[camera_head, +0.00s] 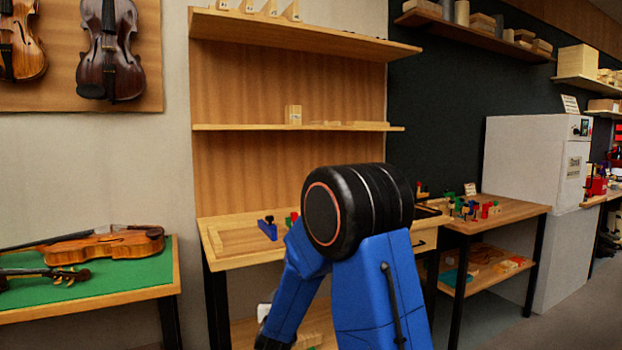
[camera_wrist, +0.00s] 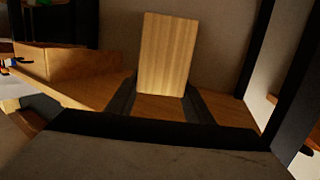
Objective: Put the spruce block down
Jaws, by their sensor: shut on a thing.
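The spruce block (camera_wrist: 167,50), pale with straight grain, stands out beyond my gripper (camera_wrist: 160,90) in the wrist view. The two dark fingers are shut on its lower end, one on each side. A brown wooden surface (camera_wrist: 228,108) lies behind and below the block; I cannot tell whether the block touches it. In the head view my blue arm reaches down in front of the workbench (camera_head: 228,262). The block and the fingertips cannot be made out there.
A wooden box-like piece (camera_wrist: 65,65) is left of the block. A dark post (camera_wrist: 292,75) stands at the right. In the head view, small clamps (camera_head: 268,229) lie on the bench top. A violin (camera_head: 110,245) lies on the green table (camera_head: 110,285) at left.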

